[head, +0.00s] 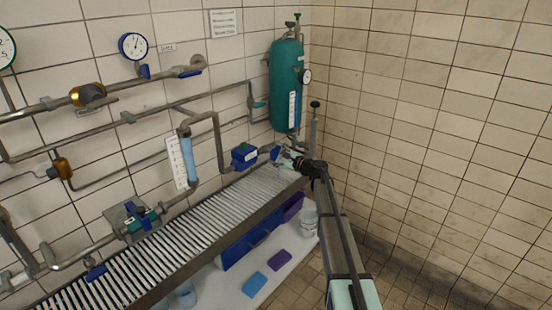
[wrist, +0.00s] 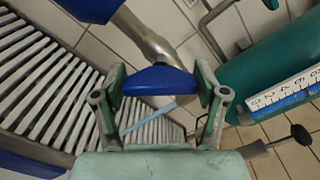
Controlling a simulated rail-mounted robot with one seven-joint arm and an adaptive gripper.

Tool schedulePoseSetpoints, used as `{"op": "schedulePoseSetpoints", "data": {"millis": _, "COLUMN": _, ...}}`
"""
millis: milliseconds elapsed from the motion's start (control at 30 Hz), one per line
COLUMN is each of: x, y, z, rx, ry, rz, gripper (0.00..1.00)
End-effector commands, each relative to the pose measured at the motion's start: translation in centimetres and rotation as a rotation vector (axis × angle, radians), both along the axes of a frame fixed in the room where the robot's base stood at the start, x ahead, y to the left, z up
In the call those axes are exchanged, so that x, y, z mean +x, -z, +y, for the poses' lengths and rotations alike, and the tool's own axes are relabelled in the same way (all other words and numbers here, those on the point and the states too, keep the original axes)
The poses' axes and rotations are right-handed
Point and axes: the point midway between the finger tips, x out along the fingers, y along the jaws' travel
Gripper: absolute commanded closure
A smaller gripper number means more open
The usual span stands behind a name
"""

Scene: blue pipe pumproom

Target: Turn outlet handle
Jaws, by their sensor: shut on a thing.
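The outlet handle (wrist: 160,82) is a blue lever on a grey metal pipe. In the wrist view it lies crosswise between my two green-and-grey fingers, one at each end of it. My gripper (wrist: 161,76) is shut on the handle. In the head view my gripper (head: 286,157) reaches the blue handle (head: 276,152) at the far right end of the pipework, below the green tank. The finger contact is too small to make out in the head view.
A green tank (head: 287,85) with a gauge stands just above my gripper. A blue box-shaped device (head: 244,156) sits on the pipe to the left. A slatted grey grate (head: 190,228) runs below. The tiled wall is close on the right.

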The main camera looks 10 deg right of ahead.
Motion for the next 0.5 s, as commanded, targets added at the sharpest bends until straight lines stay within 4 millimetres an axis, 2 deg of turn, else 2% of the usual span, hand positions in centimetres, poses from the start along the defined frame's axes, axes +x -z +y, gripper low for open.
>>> {"op": "schedulePoseSetpoints", "data": {"millis": 167, "x": 0.13, "y": -0.17, "z": 0.08, "rx": 0.001, "ry": 0.000, "rz": -0.001, "gripper": 0.63}}
{"op": "schedulePoseSetpoints", "data": {"millis": 200, "x": 0.14, "y": -0.17, "z": 0.08, "rx": 0.002, "ry": 0.000, "rz": 0.000, "gripper": 0.24}}
{"op": "schedulePoseSetpoints", "data": {"millis": 267, "x": 0.13, "y": -0.16, "z": 0.08, "rx": 0.002, "ry": 0.000, "rz": 0.000, "gripper": 0.03}}
{"op": "schedulePoseSetpoints", "data": {"millis": 500, "x": 0.07, "y": -0.09, "z": 0.03, "rx": 0.001, "ry": 0.000, "rz": 0.001, "gripper": 0.02}}
